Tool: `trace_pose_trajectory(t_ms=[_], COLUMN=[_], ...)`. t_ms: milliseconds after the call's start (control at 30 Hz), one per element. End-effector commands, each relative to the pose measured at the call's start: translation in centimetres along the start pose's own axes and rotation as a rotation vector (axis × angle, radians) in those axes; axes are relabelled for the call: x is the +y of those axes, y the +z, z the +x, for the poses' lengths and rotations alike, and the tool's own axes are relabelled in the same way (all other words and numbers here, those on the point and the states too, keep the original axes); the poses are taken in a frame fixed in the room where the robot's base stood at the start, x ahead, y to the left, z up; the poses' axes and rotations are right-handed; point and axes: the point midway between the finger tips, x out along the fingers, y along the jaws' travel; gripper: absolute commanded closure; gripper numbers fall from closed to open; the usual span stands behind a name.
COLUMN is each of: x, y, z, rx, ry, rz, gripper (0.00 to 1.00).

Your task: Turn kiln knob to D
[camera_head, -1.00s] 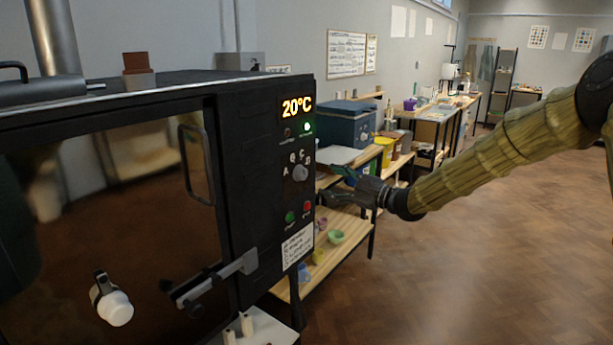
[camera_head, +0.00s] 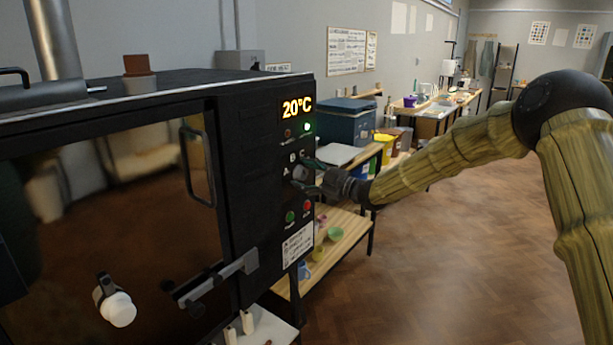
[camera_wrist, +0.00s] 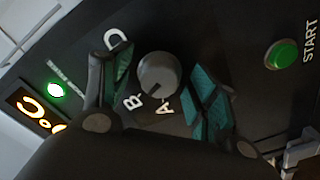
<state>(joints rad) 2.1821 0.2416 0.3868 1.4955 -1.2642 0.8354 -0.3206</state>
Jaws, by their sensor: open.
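The kiln's (camera_head: 262,120) control panel carries a round grey knob (camera_wrist: 158,74), which also shows in the head view (camera_head: 299,173). In the wrist view, letters A, B and D show around the knob; C is hidden, apparently by a finger. A dark mark on the knob faces the A and B side, but its exact setting is hard to tell. My gripper (camera_wrist: 163,78) is open at the panel, with one green-padded finger on each side of the knob. Gaps show beside the knob, so it does not look gripped.
The display (camera_head: 296,107) reads 20°C, with a lit green lamp (camera_head: 306,126) below. A green START button (camera_wrist: 283,54) and a red button (camera_head: 307,206) sit below the knob. A wooden shelf bench (camera_head: 345,224) stands right of the kiln. Open floor (camera_head: 470,260) lies farther right.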

Motion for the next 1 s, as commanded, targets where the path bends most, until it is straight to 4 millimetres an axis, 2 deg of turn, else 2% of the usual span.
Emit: trace_pose_trajectory(t_ms=[67,100,333,733,1000], x=[0.01,0.01,0.05,0.17,0.35], y=[0.01,0.01,0.0,-0.24,-0.49], z=[-0.02,-0.03,-0.04,0.12,0.18], rx=[0.0,0.0,0.0,0.002,0.004], ry=[0.0,0.0,0.001,0.001,0.002], rz=[0.0,0.0,0.0,0.028,0.175], gripper=[0.4,0.44,0.85,0.86,0.86])
